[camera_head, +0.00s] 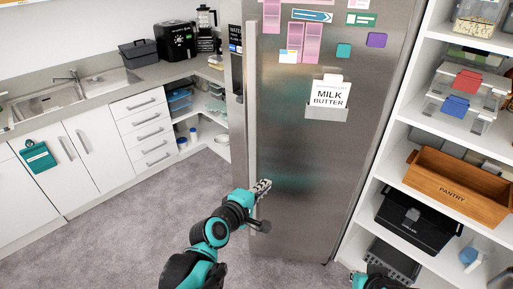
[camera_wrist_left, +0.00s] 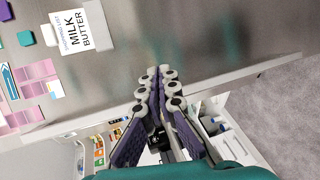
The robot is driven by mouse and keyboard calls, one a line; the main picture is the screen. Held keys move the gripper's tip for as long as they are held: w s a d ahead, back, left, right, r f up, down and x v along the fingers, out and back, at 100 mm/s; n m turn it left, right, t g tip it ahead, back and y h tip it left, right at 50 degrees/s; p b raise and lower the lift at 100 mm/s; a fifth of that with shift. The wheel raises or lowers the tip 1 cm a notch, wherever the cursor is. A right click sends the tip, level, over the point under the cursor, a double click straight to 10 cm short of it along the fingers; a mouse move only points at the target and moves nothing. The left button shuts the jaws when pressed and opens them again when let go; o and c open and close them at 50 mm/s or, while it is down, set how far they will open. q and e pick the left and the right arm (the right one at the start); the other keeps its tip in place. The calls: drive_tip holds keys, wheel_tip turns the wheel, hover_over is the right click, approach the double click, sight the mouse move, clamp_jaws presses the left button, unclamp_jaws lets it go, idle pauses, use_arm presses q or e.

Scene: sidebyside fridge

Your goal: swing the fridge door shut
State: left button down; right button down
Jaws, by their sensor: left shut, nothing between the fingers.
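The stainless steel fridge door (camera_head: 300,150) stands in the middle of the head view, with notes, magnets and a "MILK BUTTER" list on its face. Its long vertical handle (camera_head: 252,110) runs along the left edge. The door also fills the upper part of the left wrist view (camera_wrist_left: 200,50). My left gripper (camera_head: 264,187) is shut and empty at the lower part of this left edge. In the left wrist view its fingertips (camera_wrist_left: 160,70) overlap the door edge; I cannot tell whether they touch. Part of my right arm shows at the bottom edge; its fingers are hidden.
A dark dispenser panel (camera_head: 236,55) shows left of the door. White shelves with a wooden pantry crate (camera_head: 458,186) and a black bin (camera_head: 415,222) stand close on the right. A counter with drawers (camera_head: 148,128) runs along the left. The grey carpet (camera_head: 120,235) is clear.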

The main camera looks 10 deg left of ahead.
use_arm(q)
drive_tip(key=w+a+n+t+y, duration=0.1)
drive_tip(key=w+a+n+t, duration=0.15)
drive_tip(key=w+n, duration=0.5)
drive_tip(key=n+t+y+b, duration=0.15)
drive_tip(key=n+y, duration=0.35)
drive_tip(key=n, duration=0.9)
approach(255, 144)
drive_tip(key=w, duration=0.2)
drive_tip(key=w+b, duration=0.1)
drive_tip(key=w, duration=0.1)
drive_tip(key=w+b, duration=0.1)
drive_tip(key=w, duration=0.1)
drive_tip(key=shift+w+a+f, duration=0.15)
drive_tip(key=shift+f, duration=0.15)
drive_tip(key=shift+w+r, duration=0.1)
drive_tip(key=shift+w, duration=0.2)
drive_tip(key=shift+w+a+h, duration=0.1)
drive_tip(key=shift+h, duration=0.2)
